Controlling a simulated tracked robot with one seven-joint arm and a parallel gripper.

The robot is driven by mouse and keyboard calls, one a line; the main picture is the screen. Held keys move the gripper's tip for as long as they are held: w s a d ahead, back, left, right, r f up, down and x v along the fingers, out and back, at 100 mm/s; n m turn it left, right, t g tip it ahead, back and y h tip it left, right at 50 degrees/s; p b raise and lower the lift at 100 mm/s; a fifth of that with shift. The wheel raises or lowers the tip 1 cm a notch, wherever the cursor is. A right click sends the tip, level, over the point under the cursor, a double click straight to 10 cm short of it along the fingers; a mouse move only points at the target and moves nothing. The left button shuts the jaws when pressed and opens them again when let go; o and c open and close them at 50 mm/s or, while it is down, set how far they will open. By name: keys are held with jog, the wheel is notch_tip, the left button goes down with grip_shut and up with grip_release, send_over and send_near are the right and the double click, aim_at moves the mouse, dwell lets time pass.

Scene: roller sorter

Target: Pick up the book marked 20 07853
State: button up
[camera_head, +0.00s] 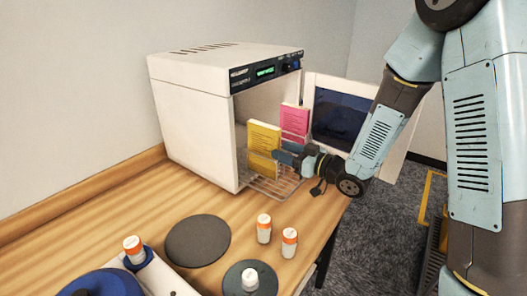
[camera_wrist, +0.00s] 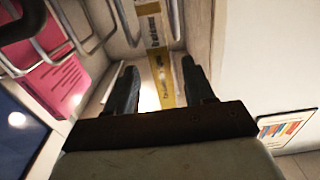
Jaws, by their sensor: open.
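A yellow book (camera_head: 263,137) stands upright on the wire rack of a white oven-like cabinet, near its opening. A pink book (camera_head: 294,119) stands upright behind it, to the right. My gripper (camera_head: 287,154) is at the yellow book's right edge in the head view. In the wrist view my gripper (camera_wrist: 160,68) is open, and the yellow book's narrow printed edge (camera_wrist: 154,28) shows between and beyond the fingers. The pink book (camera_wrist: 58,82) is at the left there, behind rack wires. I cannot read the number 20 07853 on either book.
The cabinet (camera_head: 190,120) has its door (camera_head: 395,150) swung open to the right, beside my arm. The wire rack (camera_head: 275,187) juts out over the wooden table (camera_head: 110,215). Orange-and-white bottles (camera_head: 264,228) and a dark disc (camera_head: 198,240) stand nearer.

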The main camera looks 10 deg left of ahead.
aim_at(265, 143)
jog(key=shift+x, duration=3.85)
jog(key=shift+r, duration=0.15)
jog(key=shift+c, duration=0.4)
grip_shut()
